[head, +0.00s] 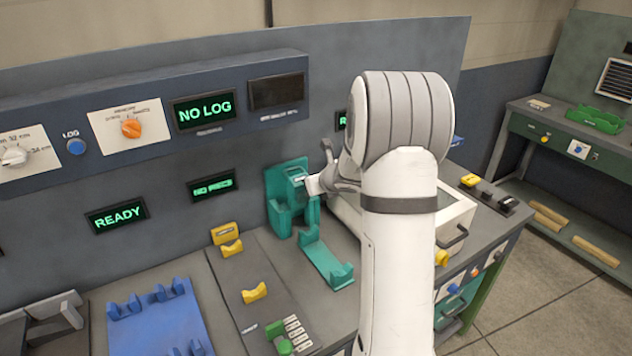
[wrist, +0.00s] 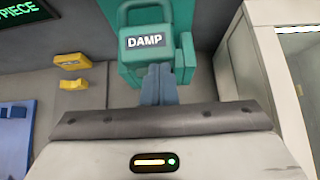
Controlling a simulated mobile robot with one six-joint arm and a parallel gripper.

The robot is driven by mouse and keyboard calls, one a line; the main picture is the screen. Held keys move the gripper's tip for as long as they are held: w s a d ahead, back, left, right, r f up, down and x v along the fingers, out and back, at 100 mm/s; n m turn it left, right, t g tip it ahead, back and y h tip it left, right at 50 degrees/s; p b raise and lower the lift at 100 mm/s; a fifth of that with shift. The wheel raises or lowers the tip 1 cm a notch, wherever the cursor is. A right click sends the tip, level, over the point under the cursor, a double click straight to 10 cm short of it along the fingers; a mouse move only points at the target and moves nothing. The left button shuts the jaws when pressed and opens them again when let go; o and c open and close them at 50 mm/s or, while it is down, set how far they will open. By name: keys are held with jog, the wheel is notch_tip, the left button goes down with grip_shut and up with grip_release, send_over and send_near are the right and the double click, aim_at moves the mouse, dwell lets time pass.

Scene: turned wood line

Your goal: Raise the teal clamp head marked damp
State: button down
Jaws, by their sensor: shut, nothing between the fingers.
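The teal clamp head (head: 296,178) sits on a teal upright at the back of the bench. In the wrist view the clamp head (wrist: 131,57) fills the top middle, with a white DAMP label and a loop-shaped handle above it. My gripper (wrist: 158,70) is shut and empty, its fingertips just below the label at the lower front of the head. I cannot tell whether they touch it. In the head view my gripper (head: 312,185) is at the right side of the head, partly hidden by my arm.
A teal cradle (head: 325,262) lies in front of the upright. Yellow rests (head: 254,292) and a blue fixture (head: 158,318) stand to the left. A white-framed case (head: 455,225) stands close on the right, partly behind my arm. Displays read NO LOG (head: 205,111) and READY (head: 118,215).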

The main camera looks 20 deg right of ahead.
jog(key=shift+r+p, duration=1.7)
jog(key=shift+r, duration=3.2)
jog(key=s+a+r+n+g+y+b, duration=0.1)
jog(key=s+a+r+n+y+b, duration=0.15)
jog(key=s+a+n, duration=0.75)
jog(key=s+a+f+n+g+h+b, duration=0.2)
jog(key=s+f+n+g+b, duration=0.1)
jog(key=s+n, duration=0.9)
jog(key=s+a+f+n+g+h+b, duration=0.2)
jog(key=s+f+n+b, duration=0.1)
jog(key=s+n, duration=0.9)
jog(key=shift+s+a+f+n+g, duration=0.3)
jog(key=shift+s+a+f+g, duration=0.15)
jog(key=shift+s, duration=0.95)
